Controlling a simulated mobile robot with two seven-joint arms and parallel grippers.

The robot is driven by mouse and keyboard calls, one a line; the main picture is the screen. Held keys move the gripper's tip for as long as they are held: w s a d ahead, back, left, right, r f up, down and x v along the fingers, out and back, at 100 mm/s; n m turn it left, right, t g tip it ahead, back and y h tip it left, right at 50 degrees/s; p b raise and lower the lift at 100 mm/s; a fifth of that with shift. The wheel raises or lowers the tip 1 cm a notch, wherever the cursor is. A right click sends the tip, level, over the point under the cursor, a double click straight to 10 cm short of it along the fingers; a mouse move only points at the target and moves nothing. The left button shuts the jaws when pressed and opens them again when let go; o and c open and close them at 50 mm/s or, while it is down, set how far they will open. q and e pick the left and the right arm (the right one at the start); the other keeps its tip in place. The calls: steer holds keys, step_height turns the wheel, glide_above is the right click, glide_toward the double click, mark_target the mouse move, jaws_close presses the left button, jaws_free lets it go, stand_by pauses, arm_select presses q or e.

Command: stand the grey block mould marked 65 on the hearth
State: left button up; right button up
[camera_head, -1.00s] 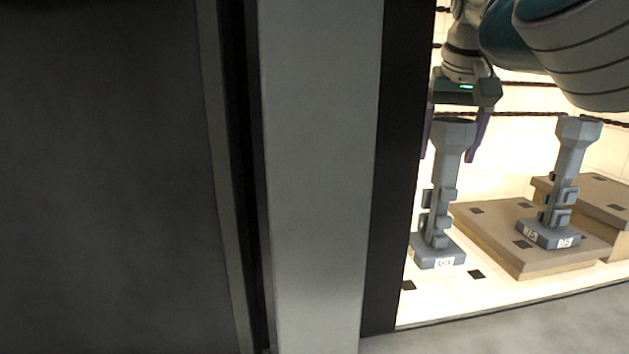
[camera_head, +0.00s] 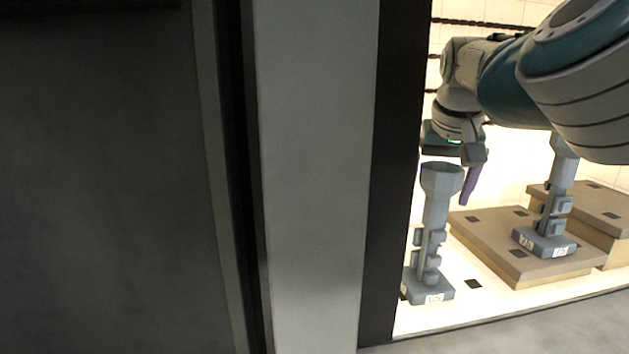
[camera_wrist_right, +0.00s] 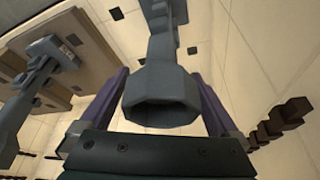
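The grey block mould (camera_head: 434,215) is upright near the front of the bright tiled hearth (camera_head: 500,303). Its small white label looks like 65 but is hard to read. My right gripper (camera_head: 455,185) has come down over its flared top. In the right wrist view the flared mouth (camera_wrist_right: 162,98) lies between the two purple fingers (camera_wrist_right: 162,85), and the mould follows the gripper's motion. One finger is hidden in the head view. I cannot tell whether the base touches the hearth. My left gripper is not in view.
A second grey mould (camera_head: 545,240), its label seemingly 75, stands on a tan slab (camera_head: 490,255) to the right. It also shows in the wrist view (camera_wrist_right: 35,80). A higher slab (camera_head: 600,215) lies behind. A pale pillar (camera_head: 315,180) and dark edge bound the opening on the left.

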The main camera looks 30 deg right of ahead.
steer(key=shift+r, duration=0.1)
steer(key=shift+s+a+r, duration=0.1)
steer(key=shift+r, duration=0.4)
steer(key=v, duration=1.1)
steer(key=shift+s, duration=0.2)
